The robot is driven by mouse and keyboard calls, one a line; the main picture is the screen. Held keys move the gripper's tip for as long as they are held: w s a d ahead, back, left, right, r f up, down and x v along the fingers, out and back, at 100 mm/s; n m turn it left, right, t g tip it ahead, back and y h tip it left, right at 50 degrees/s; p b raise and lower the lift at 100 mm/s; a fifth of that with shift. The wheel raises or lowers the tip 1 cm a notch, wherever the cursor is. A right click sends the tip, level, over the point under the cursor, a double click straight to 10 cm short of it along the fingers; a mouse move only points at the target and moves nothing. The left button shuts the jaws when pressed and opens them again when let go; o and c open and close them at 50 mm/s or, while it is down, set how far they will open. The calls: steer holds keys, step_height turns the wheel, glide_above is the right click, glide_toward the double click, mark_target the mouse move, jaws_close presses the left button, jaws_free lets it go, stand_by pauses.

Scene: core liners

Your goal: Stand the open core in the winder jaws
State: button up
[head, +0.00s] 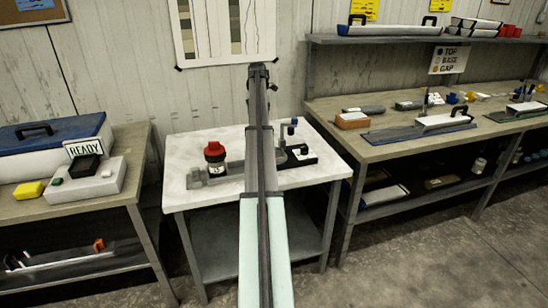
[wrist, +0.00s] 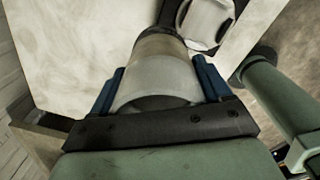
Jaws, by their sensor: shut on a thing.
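In the wrist view, my gripper (wrist: 160,80) has its two blue fingers closed on either side of a whitish cylinder, the core (wrist: 155,82), with a tan band towards its far end. A pale round part with a dark rim (wrist: 207,20) lies beyond it, at the upper right; I cannot tell whether the core touches it. In the head view, my arm hides the gripper and the core. A dark-based fixture (head: 297,158) with a short post stands right of my arm on the pale table; I cannot tell if its jaws show.
A bench with a READY sign (head: 88,145) stands at left. A long workbench (head: 400,148) with trays and tools is at right, under a shelf (head: 410,39).

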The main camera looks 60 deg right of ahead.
steer(key=s+a+r+m, duration=0.1)
steer(key=s+m, duration=0.1)
steer(key=s, duration=0.7)
steer(key=shift+w+f, duration=0.2)
steer(key=shift+f, duration=4.7)
steer(key=shift+f, duration=0.15)
steer(key=o, duration=1.4)
step_height(320, 180, up, 12)
steer(key=shift+r, duration=0.15)
